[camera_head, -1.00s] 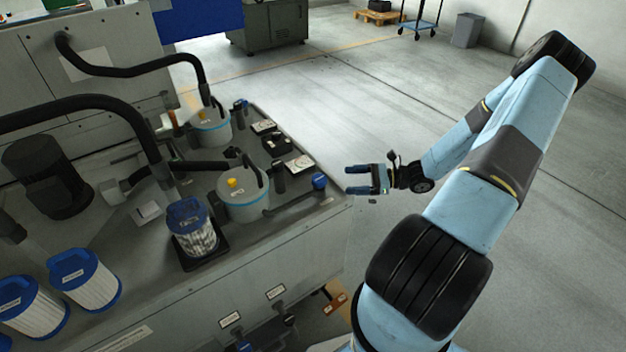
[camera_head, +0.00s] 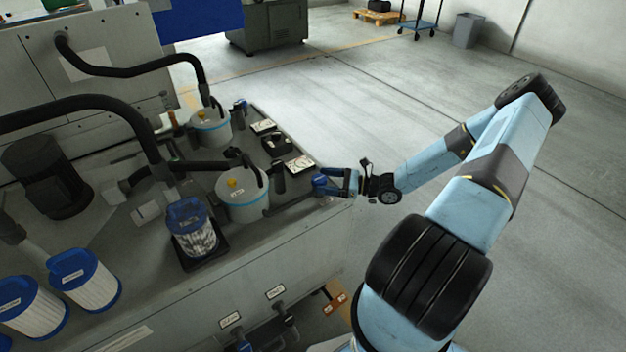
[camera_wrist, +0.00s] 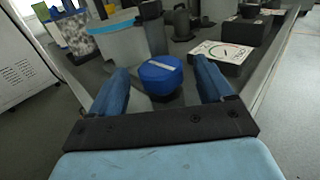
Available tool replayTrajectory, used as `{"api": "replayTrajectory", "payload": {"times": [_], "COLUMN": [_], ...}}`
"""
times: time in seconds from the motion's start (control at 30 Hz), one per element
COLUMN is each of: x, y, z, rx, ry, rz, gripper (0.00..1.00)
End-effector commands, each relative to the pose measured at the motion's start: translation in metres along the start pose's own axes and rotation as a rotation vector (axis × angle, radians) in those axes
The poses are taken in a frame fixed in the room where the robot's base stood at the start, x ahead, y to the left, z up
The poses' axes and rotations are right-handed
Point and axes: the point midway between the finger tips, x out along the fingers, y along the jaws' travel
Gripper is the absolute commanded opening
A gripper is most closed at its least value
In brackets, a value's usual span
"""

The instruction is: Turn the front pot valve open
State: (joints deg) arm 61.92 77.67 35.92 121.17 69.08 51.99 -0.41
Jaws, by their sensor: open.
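The front pot valve has a round blue knob (camera_wrist: 161,75) with a pale bar across its top. In the head view the knob (camera_head: 319,181) sits at the bench corner, at the end of a pipe from the front pot (camera_head: 243,196), a grey pot with a light blue band. My gripper (camera_head: 338,182) is open and comes in level from the right. In the wrist view the knob lies between and slightly beyond the two blue fingers (camera_wrist: 161,88), with gaps on both sides. The head view does not show clearly whether a finger touches it.
A gauge box (camera_wrist: 224,54) stands close to the right finger in the wrist view. A second pot (camera_head: 210,130) with its own blue knob (camera_head: 240,104) stands farther back. A filter canister (camera_head: 192,232) is left of the front pot.

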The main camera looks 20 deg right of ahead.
Motion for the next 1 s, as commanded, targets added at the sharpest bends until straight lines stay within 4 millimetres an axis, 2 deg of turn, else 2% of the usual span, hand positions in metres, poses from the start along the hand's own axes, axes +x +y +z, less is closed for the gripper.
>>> {"api": "replayTrajectory", "payload": {"times": [0.1, 0.3, 0.7, 1.0], "x": [0.019, 0.039, 0.045, 0.045], "y": [0.001, 0.0, 0.0, 0.0], "z": [0.0, 0.0, 0.0, 0.0], "rx": [0.001, 0.0, 0.0, 0.0], "ry": [-0.001, 0.0, 0.001, 0.001], "rz": [0.001, 0.0, 0.0, 0.0], "gripper": [0.8, 0.8, 0.8, 0.52]}}
